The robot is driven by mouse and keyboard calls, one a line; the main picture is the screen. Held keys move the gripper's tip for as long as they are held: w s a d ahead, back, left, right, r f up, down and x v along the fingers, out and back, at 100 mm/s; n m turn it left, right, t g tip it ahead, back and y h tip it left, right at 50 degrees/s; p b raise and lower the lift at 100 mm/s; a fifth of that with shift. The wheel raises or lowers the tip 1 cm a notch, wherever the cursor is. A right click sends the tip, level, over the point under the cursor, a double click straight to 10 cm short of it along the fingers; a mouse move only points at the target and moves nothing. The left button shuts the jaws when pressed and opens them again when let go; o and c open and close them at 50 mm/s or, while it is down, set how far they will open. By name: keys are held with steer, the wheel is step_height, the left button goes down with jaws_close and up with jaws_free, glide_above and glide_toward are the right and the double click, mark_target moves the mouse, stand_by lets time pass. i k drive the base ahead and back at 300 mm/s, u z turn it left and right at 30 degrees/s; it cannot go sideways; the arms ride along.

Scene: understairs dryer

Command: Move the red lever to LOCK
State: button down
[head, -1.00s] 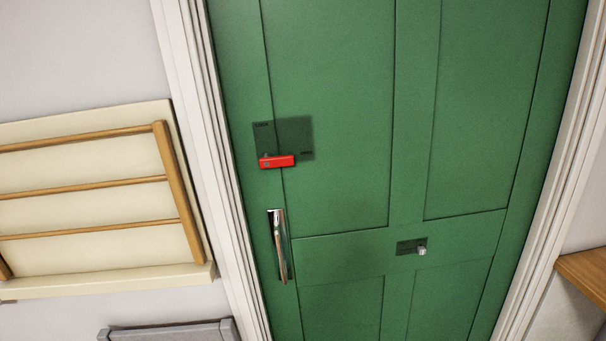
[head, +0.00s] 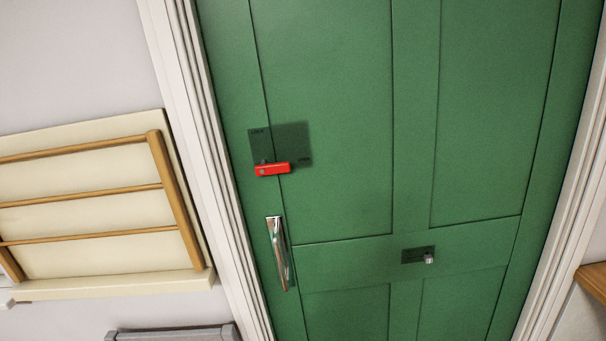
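The red lever (head: 273,169) is mounted on the left side of the green door (head: 340,190), above the door handle. It lies roughly level, pointing right from its pivot at the left end. A dark plate (head: 290,143) is behind and above it. Small dark lettering sits at the plate's upper left, seeming to read LOCK, and at its lower right by the lever's free end, too small to read surely. My gripper is not in view.
A chrome handle (head: 278,253) stands out below the lever. A small knob (head: 429,259) on a dark plate is lower right. A wooden rack (head: 160,190) hangs on the left wall beyond the white door frame (head: 200,130). A wooden shelf edge (head: 593,283) is at right.

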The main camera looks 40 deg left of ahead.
mark_target(264, 168)
steer(key=i, duration=0.85)
steer(key=u, duration=0.05)
